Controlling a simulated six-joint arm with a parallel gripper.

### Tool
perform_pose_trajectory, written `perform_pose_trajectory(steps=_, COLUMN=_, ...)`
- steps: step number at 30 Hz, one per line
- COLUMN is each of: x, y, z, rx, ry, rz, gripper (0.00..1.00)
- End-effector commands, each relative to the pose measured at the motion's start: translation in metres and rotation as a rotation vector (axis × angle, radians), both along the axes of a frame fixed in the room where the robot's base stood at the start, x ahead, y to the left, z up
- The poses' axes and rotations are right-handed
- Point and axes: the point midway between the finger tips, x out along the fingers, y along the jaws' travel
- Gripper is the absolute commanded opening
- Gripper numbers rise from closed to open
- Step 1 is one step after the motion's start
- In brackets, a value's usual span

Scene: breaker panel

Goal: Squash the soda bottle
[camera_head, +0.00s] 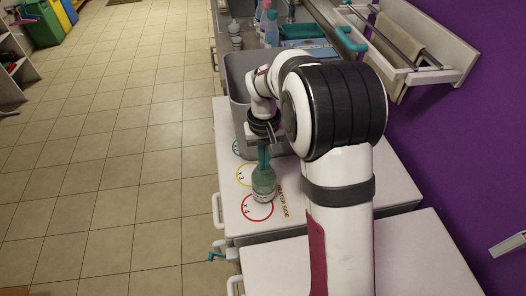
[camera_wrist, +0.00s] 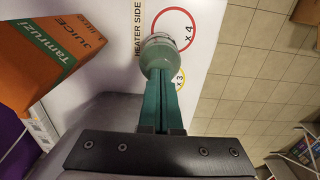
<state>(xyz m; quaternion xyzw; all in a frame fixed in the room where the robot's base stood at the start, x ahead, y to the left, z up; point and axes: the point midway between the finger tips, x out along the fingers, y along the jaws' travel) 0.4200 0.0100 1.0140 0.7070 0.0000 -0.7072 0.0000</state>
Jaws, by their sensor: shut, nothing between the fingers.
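A green soda bottle (camera_head: 263,184) with a pale label stands on the white counter, at the red "x4" ring. It also shows in the wrist view (camera_wrist: 158,58), just beyond my fingertips. My gripper (camera_head: 263,164) points down over the bottle from above. Its two long green fingers (camera_wrist: 159,80) are together with nothing between them. The fingertips overlap the bottle's upper part in both views, so I cannot tell whether they touch it. The bottle's top is hidden behind the fingers.
A grey bin (camera_head: 236,86) stands behind my gripper on the counter. An orange juice carton (camera_wrist: 62,50) is at the left in the wrist view. A yellow "x3" ring (camera_head: 243,175) lies behind the red ring (camera_head: 246,213). Several bottles stand farther back. Tiled floor lies to the left.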

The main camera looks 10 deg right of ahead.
Motion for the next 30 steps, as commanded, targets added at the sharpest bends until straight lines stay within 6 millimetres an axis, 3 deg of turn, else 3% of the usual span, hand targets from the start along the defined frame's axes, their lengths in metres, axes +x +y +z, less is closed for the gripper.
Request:
perform_pose_trajectory(steps=17, x=0.000, y=0.000, z=-0.014, rx=0.000, ry=-0.001, rz=0.000, gripper=0.00)
perform_pose_trajectory(steps=30, x=0.000, y=0.000, z=0.035, rx=0.000, ry=-0.001, rz=-0.001, gripper=0.00)
